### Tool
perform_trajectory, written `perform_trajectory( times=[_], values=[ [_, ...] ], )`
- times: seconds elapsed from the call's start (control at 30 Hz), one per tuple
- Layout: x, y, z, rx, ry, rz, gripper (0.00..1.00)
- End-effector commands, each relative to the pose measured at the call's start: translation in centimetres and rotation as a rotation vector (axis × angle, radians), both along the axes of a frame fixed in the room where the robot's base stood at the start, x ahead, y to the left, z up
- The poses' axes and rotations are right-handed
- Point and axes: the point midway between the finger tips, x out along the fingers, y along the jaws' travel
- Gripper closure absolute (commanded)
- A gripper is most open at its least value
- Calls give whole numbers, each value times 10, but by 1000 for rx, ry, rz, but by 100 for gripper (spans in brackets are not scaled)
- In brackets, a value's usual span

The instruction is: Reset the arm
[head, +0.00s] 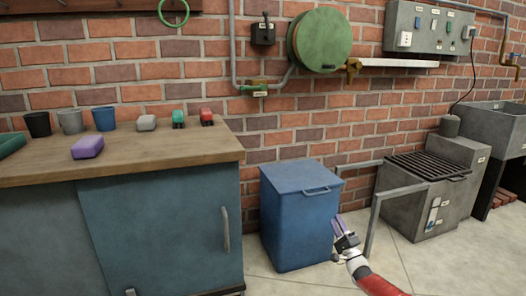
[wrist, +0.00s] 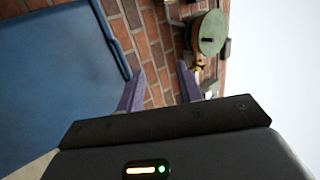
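My gripper (head: 341,228) is in front of the right side of a blue lidded bin (head: 296,222) in the head view. My red and white arm reaches in from the lower right. In the wrist view my gripper (wrist: 158,85) shows two purple fingers held apart, with only brick wall visible between them. It is open and empty. The blue bin (wrist: 60,75) fills the left of the wrist view.
A wooden-topped cabinet (head: 160,152) at left carries cups, a purple block (head: 88,147) and small items. A grey grill unit (head: 428,170), a metal rail (head: 376,215) and a sink (head: 495,130) stand at right. A green round reel (head: 319,40) hangs on the brick wall. Floor is clear in front.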

Motion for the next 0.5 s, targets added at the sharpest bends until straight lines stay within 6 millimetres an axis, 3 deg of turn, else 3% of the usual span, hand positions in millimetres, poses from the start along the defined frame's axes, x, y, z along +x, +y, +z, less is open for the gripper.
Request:
perform_trajectory(
  times=[0.27,0.5],
  values=[
    [-1,51,38,-84,-11,132,64],
    [-17,132,86,-232,-13,336,64]
  ],
)
